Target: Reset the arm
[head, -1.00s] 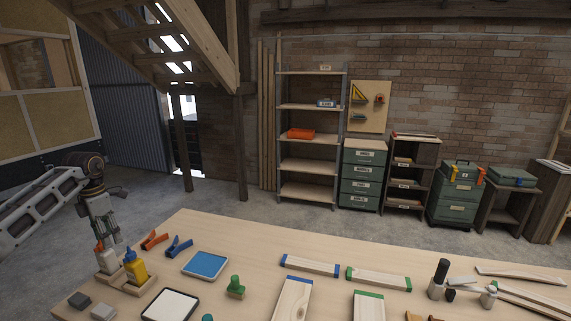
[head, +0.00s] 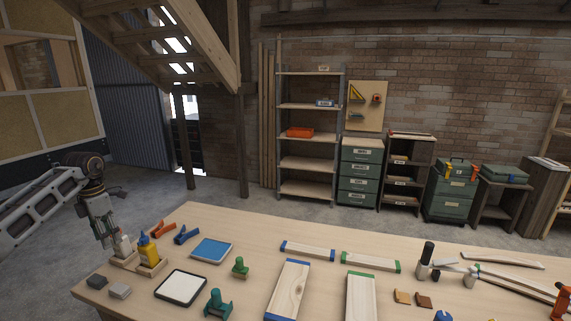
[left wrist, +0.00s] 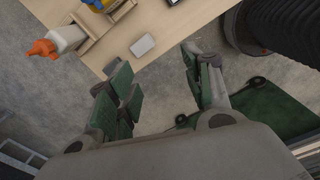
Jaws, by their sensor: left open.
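My left arm comes in from the left in the head view, and its gripper (head: 108,236) hangs pointing down at the table's left edge. It is close to the white bottle (head: 122,247) and partly overlaps it in that picture. In the left wrist view the green-padded fingers of the gripper (left wrist: 162,88) are spread apart with nothing between them. Floor and the table's edge show beyond them. The white bottle (left wrist: 66,38) with its orange tip is at the upper left there, outside the fingers. My right gripper is not in view.
The wooden table (head: 230,226) holds a wooden holder (head: 150,269) with a yellow bottle (head: 148,250), grey blocks (head: 120,291), orange and blue clamps (head: 186,235), a blue tray (head: 212,250) and boards (head: 308,251). Shelves (head: 308,163) stand behind. Floor left of the table is clear.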

